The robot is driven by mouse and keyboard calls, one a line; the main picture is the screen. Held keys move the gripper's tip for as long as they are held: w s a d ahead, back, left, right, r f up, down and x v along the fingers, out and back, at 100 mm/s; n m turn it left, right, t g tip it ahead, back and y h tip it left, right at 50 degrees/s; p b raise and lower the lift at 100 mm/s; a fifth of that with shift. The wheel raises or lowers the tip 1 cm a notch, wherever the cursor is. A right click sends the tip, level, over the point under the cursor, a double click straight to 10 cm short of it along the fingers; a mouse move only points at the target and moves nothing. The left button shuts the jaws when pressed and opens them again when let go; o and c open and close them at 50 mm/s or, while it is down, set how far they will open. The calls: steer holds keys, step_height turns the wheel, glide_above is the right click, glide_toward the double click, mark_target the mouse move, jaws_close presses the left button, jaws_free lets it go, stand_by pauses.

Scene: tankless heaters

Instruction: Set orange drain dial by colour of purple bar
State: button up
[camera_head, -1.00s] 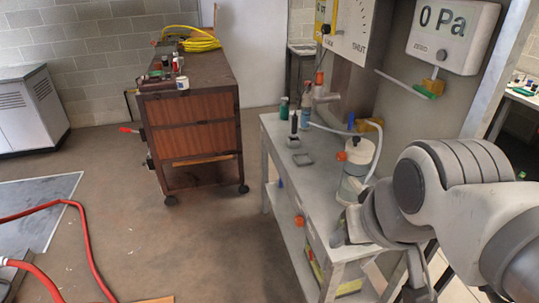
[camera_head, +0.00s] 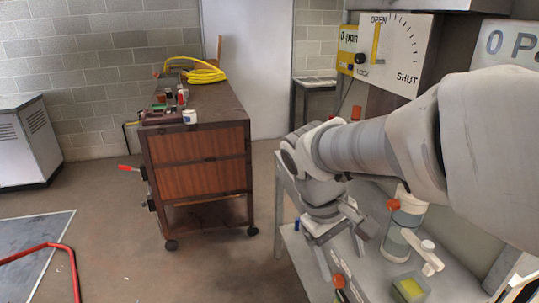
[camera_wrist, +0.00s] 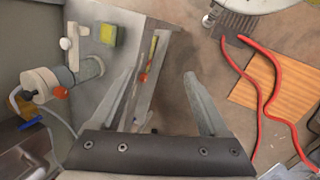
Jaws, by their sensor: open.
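My gripper (camera_wrist: 160,75) is open and empty, pointing down at the bench's front edge; it also shows in the head view (camera_head: 340,243). An orange knob (camera_head: 338,281) sits at the bench's front edge; in the wrist view an orange part (camera_wrist: 143,77) shows beside the left finger. Another orange knob (camera_head: 393,204) is on the grey-white cylinder, also in the wrist view (camera_wrist: 61,92). I cannot tell which is the drain dial. A white panel (camera_head: 405,45) reads OPEN, SHUT and LOCK and carries a yellow bar (camera_head: 376,42). I cannot make out a purple bar.
The grey bench (camera_head: 375,270) bears the cylinder and a yellow-green block (camera_head: 410,289). A wooden cart (camera_head: 197,160) with a yellow hose (camera_head: 205,74) stands at left. A red hose (camera_head: 72,265) lies on the floor. Floor between cart and bench is clear.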

mark_target(334, 282)
steer(key=w+a+f+n+t+h+b, duration=0.1)
steer(key=w+a+f+n+h+b, duration=0.35)
steer(key=f, duration=0.65)
steer(key=w+a+f+n+t+h+b, duration=0.1)
steer(key=w+a+f+n+h+b, duration=0.15)
steer(key=w+f+n+h, duration=0.65)
steer(key=w+a+f+m+h+b, duration=0.1)
steer(key=w+a+f+b, duration=0.2)
steer(key=f, duration=1.1)
steer(key=shift+y, duration=0.25)
steer(key=d, duration=0.6)
steer(key=w+d+b, duration=0.1)
steer(key=d, duration=0.5)
steer(key=w+d+b, duration=0.1)
steer(key=d, duration=0.5)
steer(key=shift+w+d+f, duration=0.1)
steer(key=shift+w+f, duration=0.1)
steer(key=shift+w, duration=0.05)
jaws_close()
